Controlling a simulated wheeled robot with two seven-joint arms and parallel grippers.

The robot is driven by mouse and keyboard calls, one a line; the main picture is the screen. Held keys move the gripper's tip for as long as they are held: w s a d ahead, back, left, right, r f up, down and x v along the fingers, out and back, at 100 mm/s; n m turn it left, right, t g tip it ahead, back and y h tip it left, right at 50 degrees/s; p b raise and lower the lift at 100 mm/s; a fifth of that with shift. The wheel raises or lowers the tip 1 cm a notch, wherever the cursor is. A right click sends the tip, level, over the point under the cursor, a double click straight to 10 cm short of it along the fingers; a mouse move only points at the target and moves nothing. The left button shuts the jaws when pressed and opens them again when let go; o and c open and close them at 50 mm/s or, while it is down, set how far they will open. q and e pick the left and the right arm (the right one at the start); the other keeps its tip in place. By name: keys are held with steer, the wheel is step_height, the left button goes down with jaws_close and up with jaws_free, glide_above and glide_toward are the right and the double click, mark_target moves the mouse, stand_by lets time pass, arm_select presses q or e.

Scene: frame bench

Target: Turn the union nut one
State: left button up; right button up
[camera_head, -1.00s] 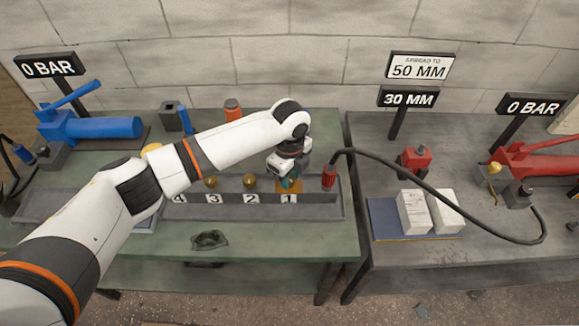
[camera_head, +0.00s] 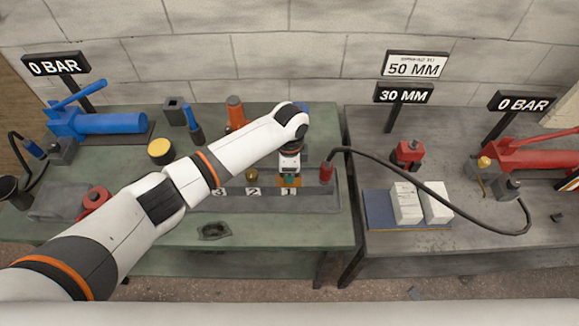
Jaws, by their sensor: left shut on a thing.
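My left arm reaches in from the left across the green bench to the grey tray (camera_head: 320,201) with numbered white tags. My left gripper (camera_head: 289,177) points down just behind tag 1 (camera_head: 288,191). It is shut on the union nut at position one, which its fingers and wrist mostly hide. A small orange-brass patch (camera_head: 297,184) shows around the fingertips. A round brass fitting (camera_head: 253,175) stands at position 2, left of the gripper and apart from it. My arm covers the tray's left part. My right gripper is not in view.
A red coupler (camera_head: 326,172) on a black hose stands right of the gripper; the hose runs to the right bench. A yellow-topped can (camera_head: 160,150), a red ring-shaped part (camera_head: 94,199) and a blue pump (camera_head: 110,123) are left. White blocks (camera_head: 406,203) lie on the right bench.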

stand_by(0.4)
arm_select(q)
steer(key=o, duration=1)
step_height(320, 180, up, 12)
steer(key=b, duration=0.2)
steer(key=shift+b, duration=0.35)
